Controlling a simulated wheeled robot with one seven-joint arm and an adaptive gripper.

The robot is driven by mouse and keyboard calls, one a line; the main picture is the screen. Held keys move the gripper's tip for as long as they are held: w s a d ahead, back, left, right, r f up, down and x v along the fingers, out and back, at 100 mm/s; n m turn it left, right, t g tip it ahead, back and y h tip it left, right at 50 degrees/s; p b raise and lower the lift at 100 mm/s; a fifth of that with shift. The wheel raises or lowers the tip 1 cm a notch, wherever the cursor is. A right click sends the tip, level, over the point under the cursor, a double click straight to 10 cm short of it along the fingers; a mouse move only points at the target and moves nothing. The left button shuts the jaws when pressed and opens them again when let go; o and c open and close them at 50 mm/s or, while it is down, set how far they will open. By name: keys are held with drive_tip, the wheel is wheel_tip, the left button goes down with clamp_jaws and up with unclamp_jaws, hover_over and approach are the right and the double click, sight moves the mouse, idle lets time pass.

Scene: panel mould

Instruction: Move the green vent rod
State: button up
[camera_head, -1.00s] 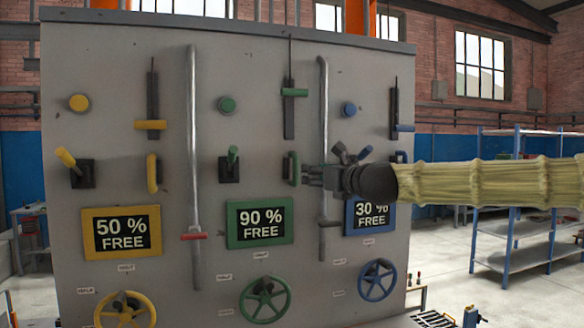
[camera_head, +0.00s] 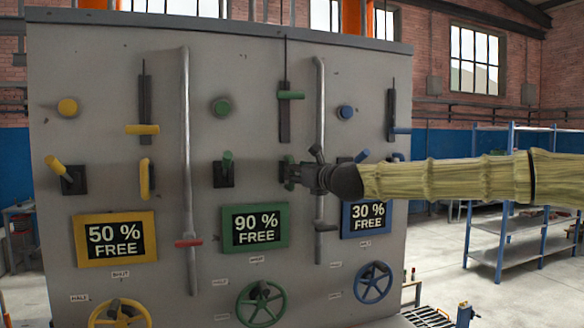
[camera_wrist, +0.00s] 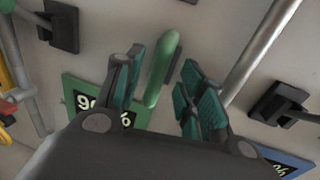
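A green upright rod-shaped handle (camera_wrist: 163,70) stands out from the grey panel. In the head view my gripper largely hides it, just right of the green lever (camera_head: 226,168). A green crossbar (camera_head: 291,95) on a dark vertical slide sits above it. No readable label tells which green part is the vent rod. My gripper (camera_head: 293,172) is at the upright handle. In the wrist view its teal-padded fingers (camera_wrist: 162,95) are spread, with the handle between them toward the left finger and a gap on the right. Whether a finger touches it I cannot tell.
Grey pipes run vertically on the panel, one (camera_head: 320,100) close to my gripper and one (camera_head: 187,120) farther left. A blue lever (camera_head: 362,156) is just above my wrist. Below are the green "90 % FREE" sign (camera_head: 284,240) and green wheel (camera_head: 261,318).

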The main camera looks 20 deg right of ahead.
sight(292, 186)
drive_tip(key=shift+p+x, duration=0.55)
drive_tip(key=shift+x, duration=1.05)
drive_tip(key=shift+f, duration=0.1)
clamp_jaws()
